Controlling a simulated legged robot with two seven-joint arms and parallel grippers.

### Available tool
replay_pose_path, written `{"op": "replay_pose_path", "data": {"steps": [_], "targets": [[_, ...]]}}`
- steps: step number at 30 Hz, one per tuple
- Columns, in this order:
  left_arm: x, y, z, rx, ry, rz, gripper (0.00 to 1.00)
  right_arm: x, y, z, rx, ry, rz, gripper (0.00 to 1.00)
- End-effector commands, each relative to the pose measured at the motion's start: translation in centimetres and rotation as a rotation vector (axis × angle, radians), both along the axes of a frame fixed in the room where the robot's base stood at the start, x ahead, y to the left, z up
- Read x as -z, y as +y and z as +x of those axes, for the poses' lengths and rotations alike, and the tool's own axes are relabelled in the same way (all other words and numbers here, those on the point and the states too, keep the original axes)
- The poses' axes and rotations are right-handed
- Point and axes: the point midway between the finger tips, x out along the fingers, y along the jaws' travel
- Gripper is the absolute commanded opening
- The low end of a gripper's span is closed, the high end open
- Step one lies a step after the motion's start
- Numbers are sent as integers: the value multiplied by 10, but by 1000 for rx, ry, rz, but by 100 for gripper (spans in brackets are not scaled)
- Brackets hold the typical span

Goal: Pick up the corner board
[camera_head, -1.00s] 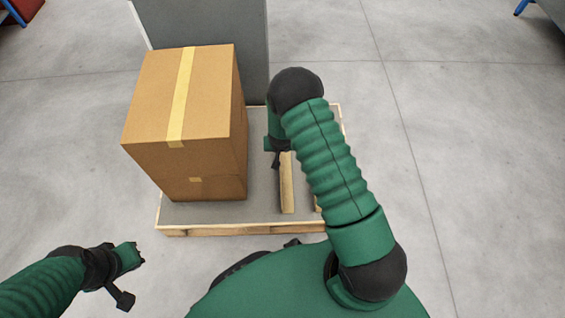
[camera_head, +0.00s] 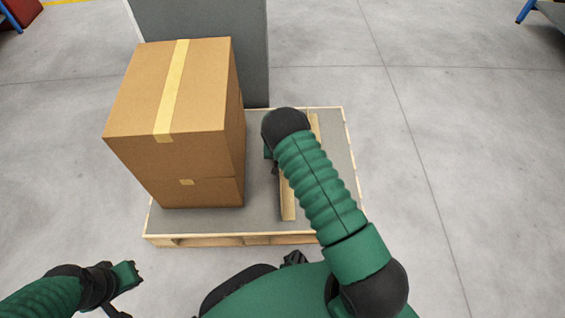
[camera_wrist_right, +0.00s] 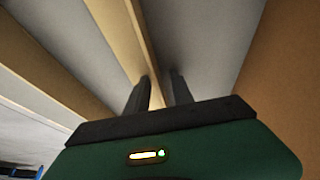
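A long tan corner board (camera_head: 287,203) lies on the grey top of the pallet, right of the cartons, partly hidden by my right arm. In the right wrist view the corner board (camera_wrist_right: 134,38) runs down to my right gripper (camera_wrist_right: 159,92). The two dark fingers are apart, with the board's near end at the gap, close to the left finger. I cannot tell whether they touch it. In the head view the right gripper is mostly hidden behind my arm. My left gripper (camera_head: 132,274) is at the lower left, away from the pallet; its finger opening is unclear.
Stacked brown cartons (camera_head: 185,150) stand on the left of the pallet (camera_head: 160,224); a carton side (camera_wrist_right: 288,75) is close on the right in the wrist view. A second tan strip (camera_wrist_right: 50,82) lies left there. A grey panel (camera_head: 205,20) stands behind. Floor right is clear.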

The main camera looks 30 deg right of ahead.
Motion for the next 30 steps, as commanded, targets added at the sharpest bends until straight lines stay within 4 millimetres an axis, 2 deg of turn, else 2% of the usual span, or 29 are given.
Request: {"op": "replay_pose_path", "data": {"steps": [2,8,30], "targets": [[-1,0,0,0,0,0,0,1,0,-1,0,3,1,26],[-1,0,0,0,0,0,0,1,1,-1,0,3,2,0],[0,0,0,0,0,0,0,1,0,-2,1,4,2,0]]}}
